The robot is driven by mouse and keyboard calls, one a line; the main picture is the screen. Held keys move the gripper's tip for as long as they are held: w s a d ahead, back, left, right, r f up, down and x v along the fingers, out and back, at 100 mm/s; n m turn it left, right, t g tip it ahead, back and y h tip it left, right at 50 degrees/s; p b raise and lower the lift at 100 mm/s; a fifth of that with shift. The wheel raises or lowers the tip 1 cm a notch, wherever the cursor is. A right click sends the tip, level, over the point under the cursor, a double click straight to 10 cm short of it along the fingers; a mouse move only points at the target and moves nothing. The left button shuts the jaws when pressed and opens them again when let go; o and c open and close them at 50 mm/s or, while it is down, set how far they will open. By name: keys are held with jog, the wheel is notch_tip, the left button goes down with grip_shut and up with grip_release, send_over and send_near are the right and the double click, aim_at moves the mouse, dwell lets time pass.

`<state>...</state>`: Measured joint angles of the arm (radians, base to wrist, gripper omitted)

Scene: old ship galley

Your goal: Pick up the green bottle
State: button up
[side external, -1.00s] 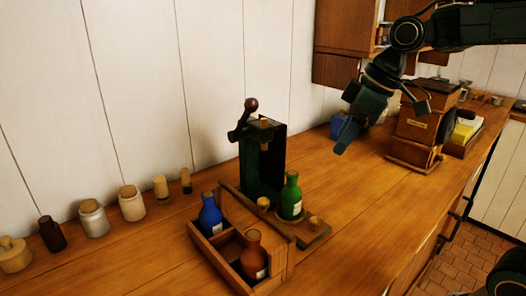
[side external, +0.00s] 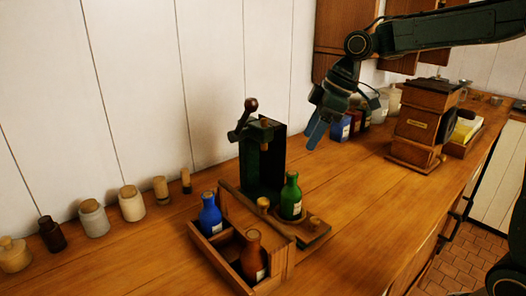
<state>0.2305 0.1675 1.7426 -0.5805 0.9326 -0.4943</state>
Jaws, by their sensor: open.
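The green bottle (side external: 291,197) stands upright on the wooden base of a dark press (side external: 262,160), at its right front. A cork-like stub (side external: 314,223) sits on the base in front of the bottle, and another (side external: 263,205) sits to its left. My gripper (side external: 314,134) is open and empty, above and slightly right of the bottle, pointing down. It is clear of the bottle. One finger partly hides the other.
A wooden crate (side external: 222,262) holds a blue bottle (side external: 210,214) and a brown bottle (side external: 254,257). Several jars (side external: 133,203) line the wall at left. A wooden grinder box (side external: 425,125) and tins (side external: 341,128) stand behind at right.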

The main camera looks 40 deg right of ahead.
aim_at(291, 173)
jog(key=x, duration=0.7)
jog(key=shift+a+f, duration=0.1)
jog(key=shift+f, duration=0.15)
jog(key=shift+x, duration=2.65)
jog(key=shift+r, duration=0.1)
grip_shut()
